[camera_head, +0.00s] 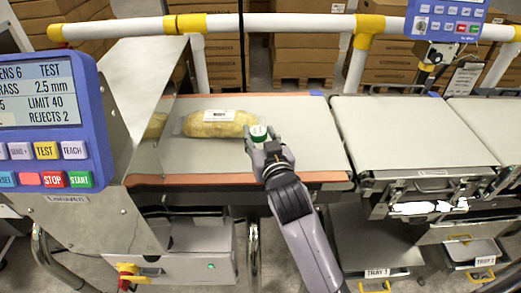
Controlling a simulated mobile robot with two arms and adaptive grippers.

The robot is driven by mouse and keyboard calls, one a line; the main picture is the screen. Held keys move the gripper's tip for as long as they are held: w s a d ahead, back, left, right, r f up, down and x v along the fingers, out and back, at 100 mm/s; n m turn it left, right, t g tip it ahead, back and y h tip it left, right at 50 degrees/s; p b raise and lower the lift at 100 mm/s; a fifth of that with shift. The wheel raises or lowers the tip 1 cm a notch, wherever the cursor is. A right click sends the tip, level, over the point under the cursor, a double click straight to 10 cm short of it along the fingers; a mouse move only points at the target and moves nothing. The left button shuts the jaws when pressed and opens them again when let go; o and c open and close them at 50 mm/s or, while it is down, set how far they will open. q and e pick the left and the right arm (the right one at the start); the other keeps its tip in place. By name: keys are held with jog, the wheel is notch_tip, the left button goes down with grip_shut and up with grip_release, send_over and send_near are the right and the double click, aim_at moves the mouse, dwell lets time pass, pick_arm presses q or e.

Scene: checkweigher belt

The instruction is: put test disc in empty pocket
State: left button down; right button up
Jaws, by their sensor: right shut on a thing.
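The test disc (259,131), small and round with green and white on it, is in the jaws of my right gripper (262,142). The gripper is shut on it, over the grey belt (300,125) near the right end of a clear bag. I cannot tell whether the disc touches the belt or the bag. I cannot make out any pocket for the disc in this view. My left gripper is out of view.
The bag of yellow food (218,122) with a white label lies on the belt. A metal detector housing (135,110) and blue control panel (45,120) stand at left. A second belt (410,130) lies right. White and yellow rails (270,23) run behind.

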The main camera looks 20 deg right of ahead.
jog(key=shift+f+b, duration=0.3)
jog(key=shift+f, duration=1.9)
jog(key=o, duration=1.2)
jog(key=shift+f, duration=0.15)
